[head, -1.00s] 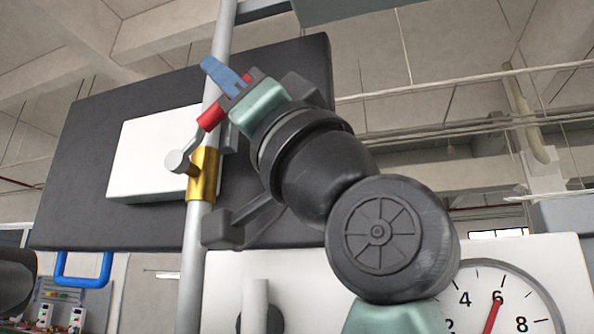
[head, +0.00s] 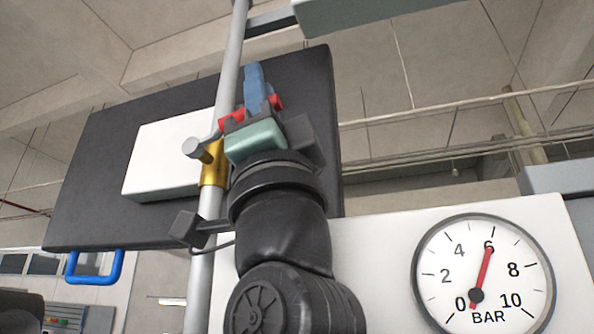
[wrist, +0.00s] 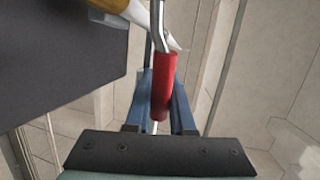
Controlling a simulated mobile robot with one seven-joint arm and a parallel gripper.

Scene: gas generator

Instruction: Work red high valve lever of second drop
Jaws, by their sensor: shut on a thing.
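The valve's brass body (head: 213,166) sits on an upright grey pipe (head: 228,70) left of centre in the head view. A grey stem with a round end (head: 196,149) comes off it, and the lever's red grip (head: 232,119) angles up to the right. My gripper (head: 256,92) has its blue fingers across the red grip, which shows on both sides of them. In the wrist view, the red grip (wrist: 163,88) stands between the two blue fingers, with its bare metal rod beyond. Part of the grip is hidden by the fingers in the head view.
A dark panel (head: 95,170) with a white box (head: 160,155) stands behind the pipe. A round BAR gauge (head: 485,275) on a white board is at the lower right, its red needle near 6. A blue handle (head: 95,278) hangs at the lower left.

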